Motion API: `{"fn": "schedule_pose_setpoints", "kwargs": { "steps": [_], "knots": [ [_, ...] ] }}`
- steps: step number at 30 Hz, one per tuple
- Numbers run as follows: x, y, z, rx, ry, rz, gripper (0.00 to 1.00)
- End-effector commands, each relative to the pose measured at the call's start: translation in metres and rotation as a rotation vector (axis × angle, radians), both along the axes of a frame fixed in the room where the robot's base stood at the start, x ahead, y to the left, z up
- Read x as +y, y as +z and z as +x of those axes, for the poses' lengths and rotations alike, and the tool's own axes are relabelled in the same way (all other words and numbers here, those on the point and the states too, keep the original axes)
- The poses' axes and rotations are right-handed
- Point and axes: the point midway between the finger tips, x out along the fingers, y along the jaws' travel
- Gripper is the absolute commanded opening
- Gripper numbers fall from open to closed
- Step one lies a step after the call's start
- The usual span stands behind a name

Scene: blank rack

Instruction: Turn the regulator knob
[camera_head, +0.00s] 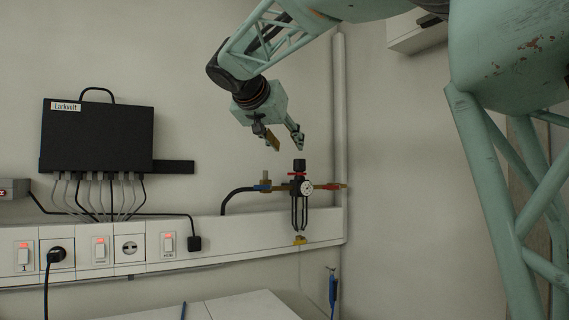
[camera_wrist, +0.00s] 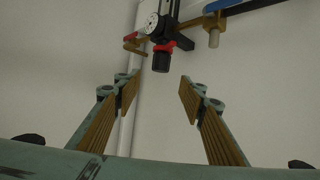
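The regulator (camera_head: 299,190) is mounted on the wall trunking near the corner, with a round white gauge (camera_head: 306,187) and a red ring below its black knob. The black knob (camera_head: 299,165) is on top of it. In the wrist view the knob (camera_wrist: 161,62) shows beyond the fingertips, roughly centred between them, with the red ring and gauge (camera_wrist: 152,22) behind it. My gripper (camera_head: 285,143) is above the knob, tilted downward, apart from it. In the wrist view my gripper (camera_wrist: 157,88) is open, with nothing between its ribbed tan finger pads.
A blue-black hose (camera_head: 238,192) runs left from the regulator, with a brass fitting (camera_head: 266,182) beside it. A vertical pipe (camera_head: 339,120) stands right behind the regulator. A black box (camera_head: 97,135) with cables hangs at left above switches and sockets (camera_head: 130,248).

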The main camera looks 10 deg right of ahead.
Motion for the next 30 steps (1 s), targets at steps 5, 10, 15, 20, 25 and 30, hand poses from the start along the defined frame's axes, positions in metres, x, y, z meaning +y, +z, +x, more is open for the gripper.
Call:
{"fn": "schedule_pose_setpoints", "kwargs": {
  "steps": [5, 10, 15, 20, 25, 30],
  "knots": [
    [-0.001, 0.003, 0.002, -0.011, -0.010, 0.000, 0.37],
    [-0.001, 0.003, 0.002, -0.011, -0.010, 0.000, 0.37],
    [-0.001, 0.002, 0.003, -0.009, -0.009, 0.000, 0.37],
    [-0.004, 0.000, 0.008, -0.009, -0.009, 0.000, 0.37],
    [-0.011, -0.005, 0.018, -0.009, -0.010, 0.000, 0.37],
    [-0.020, -0.013, 0.035, -0.008, -0.010, 0.000, 0.37]
  ]
}}
